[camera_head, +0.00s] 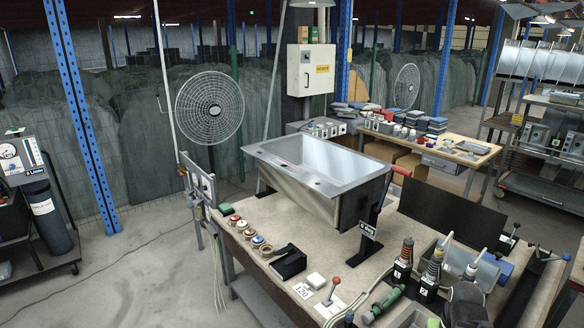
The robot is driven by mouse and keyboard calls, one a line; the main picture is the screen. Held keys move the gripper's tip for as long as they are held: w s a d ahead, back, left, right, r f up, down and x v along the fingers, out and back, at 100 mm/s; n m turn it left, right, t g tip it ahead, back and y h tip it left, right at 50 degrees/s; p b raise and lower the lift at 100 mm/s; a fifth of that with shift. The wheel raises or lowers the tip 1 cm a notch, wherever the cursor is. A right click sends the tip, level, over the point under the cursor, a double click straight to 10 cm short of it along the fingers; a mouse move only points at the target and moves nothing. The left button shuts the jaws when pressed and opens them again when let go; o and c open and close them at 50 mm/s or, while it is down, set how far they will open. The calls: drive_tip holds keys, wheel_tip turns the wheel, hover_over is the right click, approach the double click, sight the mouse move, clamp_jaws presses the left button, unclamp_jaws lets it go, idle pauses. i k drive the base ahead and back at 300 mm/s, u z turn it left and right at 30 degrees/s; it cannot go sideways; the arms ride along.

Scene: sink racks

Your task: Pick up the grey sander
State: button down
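A dark grey, rounded object (465,306) lies at the front right of the workbench (240,250), among several tools. It may be the grey sander, but its shape is too small and cut off at the bottom to be sure. Several upright black tools with red or yellow tops, such as one hand tool (403,262), stand just behind and left of it. A green-bodied tool (385,301) lies to its left. My gripper does not show.
A large metal sink (318,165) sits tilted on a stand on the workbench. A black panel (452,215) stands behind the tools. A red-knobbed lever (332,290) rises near the front edge. Open concrete floor (150,265) lies left of the bench.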

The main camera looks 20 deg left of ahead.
sight(432, 279)
drive_tip(key=u, duration=0.2)
drive_tip(key=k, duration=1.15)
drive_tip(key=u, duration=1.3)
drive_tip(key=i, duration=1.6)
drive_tip(key=z, duration=0.55)
drive_tip(key=i, duration=1.05)
drive_tip(key=z, duration=0.55)
drive_tip(key=k, duration=0.8)
drive_tip(key=z, duration=0.2)
drive_tip(key=i, duration=0.8)
drive_tip(key=u, duration=0.1)
